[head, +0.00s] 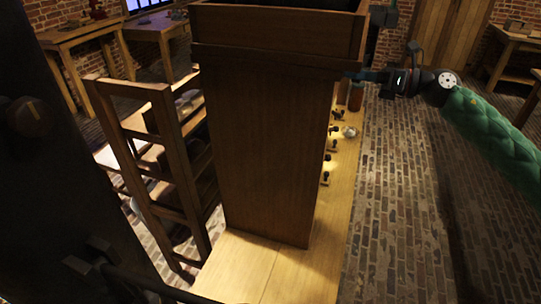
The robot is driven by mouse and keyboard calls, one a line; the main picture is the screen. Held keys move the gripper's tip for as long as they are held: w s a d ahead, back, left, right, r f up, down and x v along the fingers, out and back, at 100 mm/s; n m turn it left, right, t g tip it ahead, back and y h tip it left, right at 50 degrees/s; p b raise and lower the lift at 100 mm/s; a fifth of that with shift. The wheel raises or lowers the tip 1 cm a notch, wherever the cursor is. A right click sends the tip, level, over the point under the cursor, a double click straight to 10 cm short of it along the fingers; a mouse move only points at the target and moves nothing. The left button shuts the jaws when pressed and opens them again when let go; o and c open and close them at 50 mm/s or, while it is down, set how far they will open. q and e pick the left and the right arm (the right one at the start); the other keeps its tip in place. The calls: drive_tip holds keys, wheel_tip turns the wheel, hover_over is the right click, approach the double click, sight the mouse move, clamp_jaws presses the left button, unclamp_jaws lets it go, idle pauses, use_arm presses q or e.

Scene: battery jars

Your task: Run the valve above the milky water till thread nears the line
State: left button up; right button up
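My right gripper (358,76) reaches in from the right on a green-sleeved arm. Its fingers point left at the upper right edge of a tall wooden cabinet (268,150). The fingertips are small and partly lost against the cabinet edge, so I cannot tell whether they are open or shut, or touching anything. Several small black valve-like fittings (327,157) show low along the cabinet's right side, below my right gripper. The cabinet hides most of that side, and I cannot make out milky water, a thread or a line. I cannot make out my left gripper.
A pale wooden bench top (235,270) runs under the cabinet and along its right side. An open wooden rack (152,140) stands left of it. The brick floor (400,215) to the right is clear. A dark shape blocks the far left.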

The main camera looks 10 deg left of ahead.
drive_tip(key=o, duration=0.5)
drive_tip(key=b+v, duration=0.3)
drive_tip(key=v, duration=0.2)
idle(0.5)
